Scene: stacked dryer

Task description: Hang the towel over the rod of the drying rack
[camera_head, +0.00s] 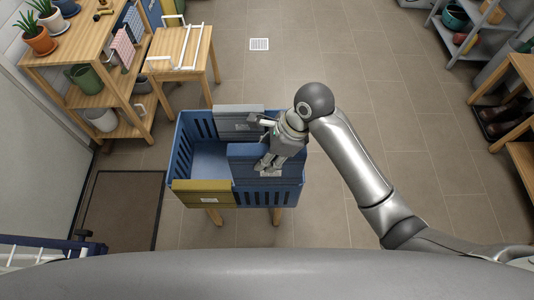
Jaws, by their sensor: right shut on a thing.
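A blue slatted crate (180,150) stands on wooden legs in the middle. It holds folded cloth-like pieces: a grey one (238,121) at the back, a dark blue one (285,172) at the right and a yellow one (202,194) at the front left. Which is the task's towel I cannot tell. My right gripper (264,166) reaches down over the crate and is shut on the dark blue piece near its pale label; the exact grip is small and partly hidden. A white drying rack (190,46) stands on a small wooden table at the upper left. My left gripper is not in view.
A wooden shelf (72,50) with plants, pots and hanging cloths stands at the left, beside the small table (207,68). A dark mat (118,212) lies left of the crate. Shelves with shoes (505,118) line the right. The tiled floor between is clear.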

